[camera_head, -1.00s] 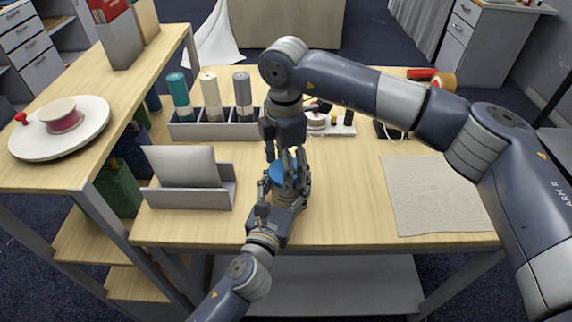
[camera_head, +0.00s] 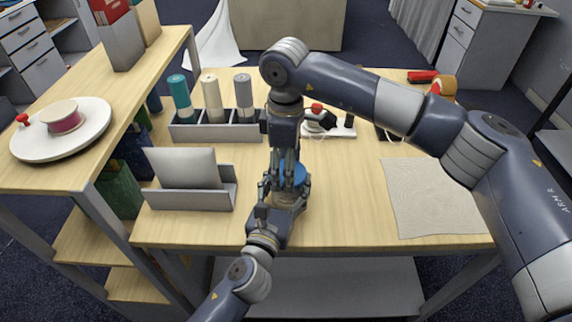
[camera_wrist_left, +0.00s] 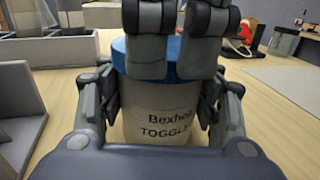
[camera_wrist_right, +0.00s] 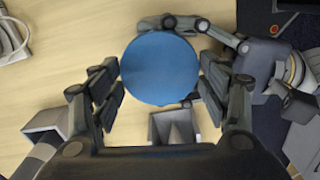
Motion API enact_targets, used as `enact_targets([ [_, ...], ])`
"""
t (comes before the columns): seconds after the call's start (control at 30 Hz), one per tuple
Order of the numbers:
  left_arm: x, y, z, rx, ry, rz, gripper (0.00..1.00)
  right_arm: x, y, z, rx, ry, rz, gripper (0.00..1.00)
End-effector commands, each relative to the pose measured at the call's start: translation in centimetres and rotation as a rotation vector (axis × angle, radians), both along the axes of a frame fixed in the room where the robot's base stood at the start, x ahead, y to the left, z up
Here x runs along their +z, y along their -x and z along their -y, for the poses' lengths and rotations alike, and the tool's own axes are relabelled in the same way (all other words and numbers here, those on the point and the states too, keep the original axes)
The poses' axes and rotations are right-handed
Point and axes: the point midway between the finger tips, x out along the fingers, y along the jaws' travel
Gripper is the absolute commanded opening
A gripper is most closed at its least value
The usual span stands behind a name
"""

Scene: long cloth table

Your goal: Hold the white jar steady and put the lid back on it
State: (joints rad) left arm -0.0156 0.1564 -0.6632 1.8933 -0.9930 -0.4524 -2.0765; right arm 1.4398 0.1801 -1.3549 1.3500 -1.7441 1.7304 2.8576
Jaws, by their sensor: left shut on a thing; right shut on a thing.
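The white jar (camera_wrist_left: 155,112) stands upright on the table, with dark lettering on its side in the left wrist view. My left gripper (camera_head: 287,196) is shut around the jar's body, which its fingers mostly hide in the head view. The blue lid (camera_wrist_left: 172,66) sits on the jar's mouth, level as far as I can see. In the right wrist view the lid (camera_wrist_right: 160,68) shows as a full disc from above. My right gripper (camera_head: 288,168) points straight down and is shut on the lid's rim. Whether the lid is fully seated is hidden.
A grey open holder (camera_head: 190,199) stands left of the jar. A grey rack (camera_head: 216,131) with three thread spools is behind it. A beige cloth (camera_head: 432,198) lies at the right. Small sewing items (camera_head: 328,121) sit behind the grippers. Bare table lies between jar and cloth.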

Motion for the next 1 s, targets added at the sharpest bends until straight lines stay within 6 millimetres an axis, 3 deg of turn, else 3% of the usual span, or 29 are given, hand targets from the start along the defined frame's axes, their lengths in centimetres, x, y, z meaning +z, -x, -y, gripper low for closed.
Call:
enact_targets([
  [0.57,0.04,0.34,0.66,-0.016,0.004,0.002,0.0,0.0,0.02,-0.43,0.004,-0.01,0.003,0.59],
  [0.6,0.04,0.34,0.66,-0.016,0.004,0.002,0.0,0.0,0.02,-0.43,0.004,-0.01,0.003,0.79],
  [0.67,0.05,0.34,0.66,-0.016,0.004,0.002,0.0,0.01,0.03,-0.44,0.004,-0.011,0.004,0.9],
  [1.0,0.02,0.18,0.35,-0.009,0.001,0.001,0.0,0.01,0.01,-0.24,0.002,-0.006,0.002,0.9],
])
